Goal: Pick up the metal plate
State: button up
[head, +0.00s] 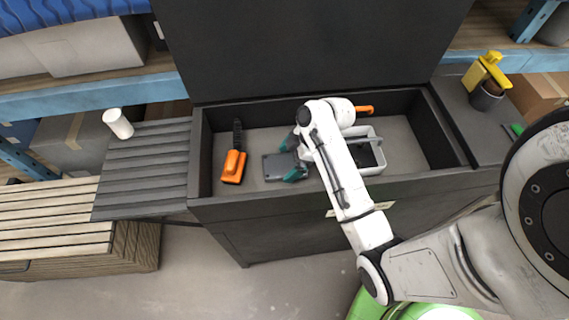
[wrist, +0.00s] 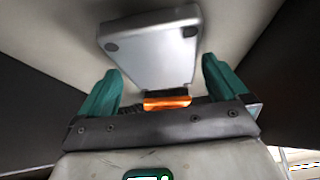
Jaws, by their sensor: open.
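The metal plate (head: 274,168) is a flat grey piece lying in the open dark chest, left of my gripper (head: 294,158). In the wrist view the plate (wrist: 150,45) is silver with dark pads at its corners, and its near end lies ahead of and partly between my teal fingers (wrist: 160,66). The fingers are open, with a gap to the plate on each side. An orange and black piece (wrist: 167,103) shows at the plate's near end, close to the palm; I cannot tell if it belongs to the plate.
An orange tool (head: 234,165) with a black end lies left of the plate. A white-rimmed tray (head: 372,134) and an orange handle (head: 364,109) are to the right, partly behind my arm. Chest walls (head: 203,150) surround them.

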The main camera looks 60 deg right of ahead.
jog(key=shift+w+a+f, duration=0.15)
jog(key=shift+w+f, duration=0.1)
jog(key=shift+f, duration=0.2)
jog(key=shift+r, duration=0.1)
jog(key=c, duration=1.1)
